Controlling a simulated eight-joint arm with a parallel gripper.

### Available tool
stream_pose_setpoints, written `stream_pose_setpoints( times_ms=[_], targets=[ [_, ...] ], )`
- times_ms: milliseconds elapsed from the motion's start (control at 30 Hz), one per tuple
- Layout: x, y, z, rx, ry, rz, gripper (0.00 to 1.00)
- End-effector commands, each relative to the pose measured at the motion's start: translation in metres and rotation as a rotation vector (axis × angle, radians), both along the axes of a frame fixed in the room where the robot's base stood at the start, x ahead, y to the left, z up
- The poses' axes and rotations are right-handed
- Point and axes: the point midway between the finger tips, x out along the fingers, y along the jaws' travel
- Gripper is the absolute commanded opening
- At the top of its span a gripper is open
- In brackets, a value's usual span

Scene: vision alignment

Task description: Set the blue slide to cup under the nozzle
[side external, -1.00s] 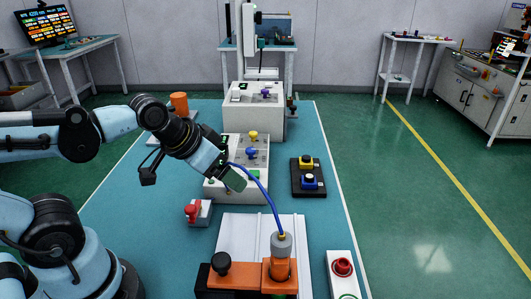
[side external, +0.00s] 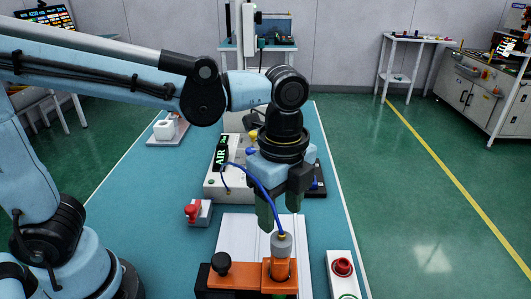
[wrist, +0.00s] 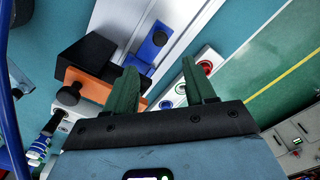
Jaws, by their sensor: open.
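The blue slide (wrist: 148,50), with a dark knob, sits on a pale channelled plate (wrist: 178,30) in the wrist view. In the side view it is not visible. The nozzle (side external: 281,245) is a grey-topped cylinder in an orange bracket (side external: 245,274), with a blue hose from its top. The bracket and its black knob also show in the wrist view (wrist: 92,88). I cannot make out a cup. My gripper (side external: 279,208) points down above the plate, behind the nozzle. Its green fingers are apart and empty in the wrist view (wrist: 158,66), with the slide beyond their tips.
A panel with a red button (side external: 343,267) stands right of the plate. A red-knobbed box (side external: 198,211) stands left. A white control box (side external: 215,187) with a lit AIR display (side external: 221,153) is behind. The blue hose (side external: 262,188) arches close to my gripper.

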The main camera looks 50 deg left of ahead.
Motion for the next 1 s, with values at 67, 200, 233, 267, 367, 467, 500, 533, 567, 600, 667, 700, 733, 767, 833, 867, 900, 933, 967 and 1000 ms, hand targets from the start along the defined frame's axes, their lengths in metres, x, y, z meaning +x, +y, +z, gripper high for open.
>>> stream_pose_setpoints(
  times_ms=[67, 200, 233, 267, 367, 467, 500, 533, 567, 600, 667, 700, 733, 767, 833, 867, 900, 933, 967, 1000],
  targets=[
    [0.000, 0.000, -0.009, -0.001, -0.001, 0.002, 0.55],
    [0.001, 0.000, -0.029, -0.001, -0.002, 0.004, 0.55],
    [0.000, 0.000, -0.033, -0.001, -0.002, 0.004, 0.55],
    [0.000, 0.000, -0.037, -0.001, -0.002, 0.004, 0.55],
    [0.000, 0.000, -0.052, -0.001, -0.002, 0.005, 0.55],
    [0.000, 0.001, -0.065, -0.001, -0.002, 0.005, 0.55],
    [0.001, 0.000, -0.071, -0.001, -0.002, 0.005, 0.55],
    [0.000, 0.001, -0.075, -0.002, -0.003, 0.005, 0.55],
    [0.001, 0.000, -0.079, -0.002, -0.003, 0.006, 0.55],
    [0.000, 0.001, -0.084, -0.002, -0.003, 0.006, 0.55],
    [0.000, 0.001, -0.091, -0.002, -0.003, 0.006, 0.55],
    [0.000, 0.001, -0.095, -0.002, -0.003, 0.006, 0.55],
    [0.000, 0.001, -0.098, -0.002, -0.003, 0.006, 0.55],
    [0.000, 0.001, -0.101, -0.002, -0.003, 0.006, 0.55],
    [0.000, 0.001, -0.105, -0.002, -0.003, 0.006, 0.55],
    [0.000, 0.001, -0.107, -0.002, -0.003, 0.006, 0.55],
    [0.000, 0.001, -0.109, -0.002, -0.003, 0.006, 0.55],
    [0.000, 0.001, -0.110, -0.002, -0.003, 0.006, 0.55],
    [0.000, 0.001, -0.111, -0.002, -0.003, 0.006, 0.55],
    [0.000, 0.001, -0.111, -0.002, -0.003, 0.006, 0.55]
  ],
)
